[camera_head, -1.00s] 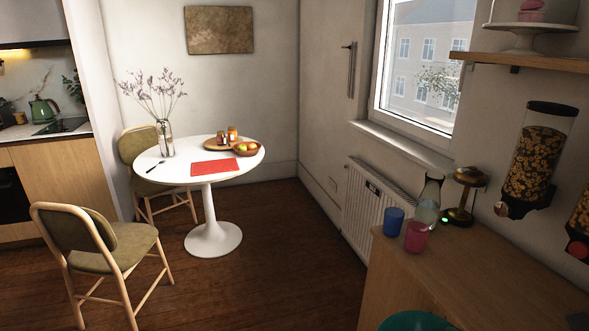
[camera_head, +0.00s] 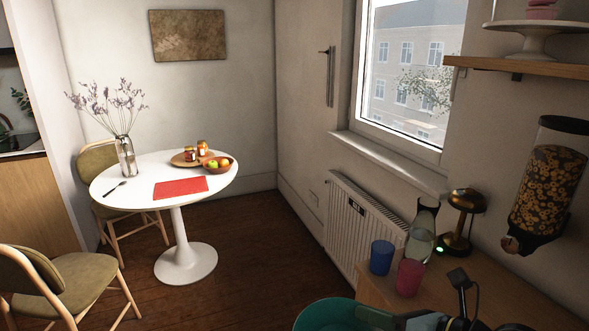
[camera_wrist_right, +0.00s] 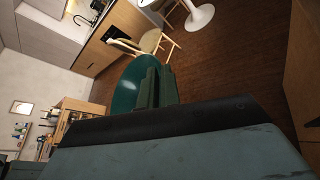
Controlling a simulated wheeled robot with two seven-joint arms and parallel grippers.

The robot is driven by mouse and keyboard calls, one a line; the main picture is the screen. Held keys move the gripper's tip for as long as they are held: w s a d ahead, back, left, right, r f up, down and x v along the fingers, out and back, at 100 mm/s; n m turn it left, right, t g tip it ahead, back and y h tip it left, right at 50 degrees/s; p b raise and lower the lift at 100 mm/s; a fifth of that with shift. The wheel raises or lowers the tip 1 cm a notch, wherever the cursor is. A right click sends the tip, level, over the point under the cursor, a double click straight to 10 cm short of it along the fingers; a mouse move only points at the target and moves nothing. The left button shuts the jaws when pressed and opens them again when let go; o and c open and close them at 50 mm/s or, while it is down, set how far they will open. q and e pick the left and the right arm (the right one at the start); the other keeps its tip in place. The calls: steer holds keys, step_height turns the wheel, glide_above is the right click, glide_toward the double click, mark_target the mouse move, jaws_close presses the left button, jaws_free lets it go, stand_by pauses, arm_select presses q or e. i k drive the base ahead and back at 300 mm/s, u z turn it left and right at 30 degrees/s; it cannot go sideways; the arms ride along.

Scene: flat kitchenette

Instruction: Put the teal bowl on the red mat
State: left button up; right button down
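The teal bowl (camera_head: 322,314) is at the bottom edge of the head view, partly cut off, in front of the wooden counter. My right gripper (camera_head: 378,317) is at the bowl's right side, its fingers close together on the rim. The bowl also shows in the right wrist view (camera_wrist_right: 127,86), against the gripper fingers (camera_wrist_right: 157,88); the exact grip on the rim is partly hidden. The red mat (camera_head: 180,187) lies flat and bare on the round white table (camera_head: 138,170), far from the bowl. My left gripper is not in view.
On the table, a fruit bowl (camera_head: 218,165), a round board (camera_head: 182,160) with jars, a vase (camera_head: 126,156) and a fork (camera_head: 116,188) surround the mat. Chairs (camera_head: 80,277) stand at left. A blue cup (camera_head: 381,257) and pink cup (camera_head: 409,277) stand on the counter. Open floor lies between.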

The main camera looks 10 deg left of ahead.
mark_target(182, 187)
steer(key=u, duration=0.4)
steer(key=i, duration=1.8)
steer(key=u, duration=0.95)
steer(key=i, duration=1.65)
steer(key=u, duration=0.6)
steer(key=i, duration=0.4)
steer(key=u, duration=0.1)
